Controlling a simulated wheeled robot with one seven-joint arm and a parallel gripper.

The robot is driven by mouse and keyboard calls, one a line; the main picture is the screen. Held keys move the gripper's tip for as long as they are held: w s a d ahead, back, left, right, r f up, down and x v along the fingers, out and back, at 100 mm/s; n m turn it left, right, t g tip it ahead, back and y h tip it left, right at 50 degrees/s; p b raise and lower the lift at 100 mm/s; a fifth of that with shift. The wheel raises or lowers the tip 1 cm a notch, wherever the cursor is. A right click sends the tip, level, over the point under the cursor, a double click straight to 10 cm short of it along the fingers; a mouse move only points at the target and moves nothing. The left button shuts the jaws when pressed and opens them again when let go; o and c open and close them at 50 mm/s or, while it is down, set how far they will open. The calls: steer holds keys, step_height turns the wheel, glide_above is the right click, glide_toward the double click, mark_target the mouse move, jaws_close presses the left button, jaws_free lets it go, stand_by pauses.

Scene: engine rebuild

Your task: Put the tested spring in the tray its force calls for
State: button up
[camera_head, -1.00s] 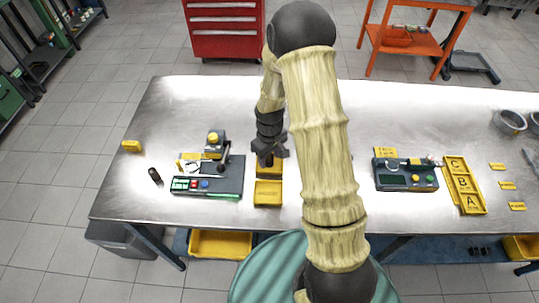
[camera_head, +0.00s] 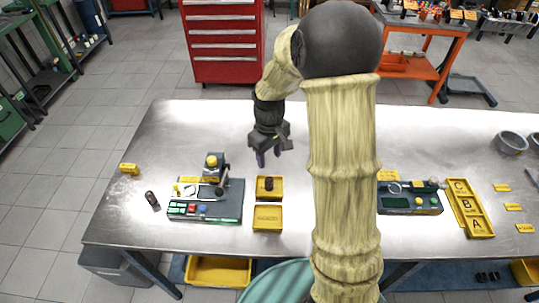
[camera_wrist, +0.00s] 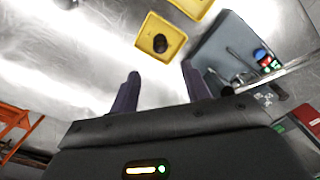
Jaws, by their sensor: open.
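A dark, short cylindrical spring (camera_head: 268,184) stands in the back one of two yellow trays (camera_head: 277,196), right of the spring tester (camera_head: 228,205). In the wrist view the spring (camera_wrist: 160,43) sits inside the yellow tray (camera_wrist: 174,34), clear of the walls. The front yellow tray (camera_head: 268,218) looks empty and has a label that I cannot read. My gripper (camera_head: 274,152) is open and empty, raised above and behind the back tray. Its two fingers (camera_wrist: 160,72) are apart in the wrist view, with nothing between them. The tester's reading is too small to read.
Another dark cylindrical part (camera_head: 151,199) is on the table left of the tester. Right of my arm are a second device (camera_head: 408,203) and a yellow A-B-C tray (camera_head: 449,190). The table behind the trays is clear.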

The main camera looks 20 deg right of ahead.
steer(key=shift+w, duration=0.1)
stand_by(0.4)
steer(key=s+r+m+t, duration=0.1)
steer(key=s+r+m, duration=0.1)
steer(key=s, duration=0.5)
steer(key=s+r+m+t, duration=0.1)
steer(key=s+r+m, duration=0.1)
steer(key=s, duration=0.5)
steer(key=shift+s+m+t, duration=0.3)
steer(key=shift+m, duration=0.4)
stand_by(0.9)
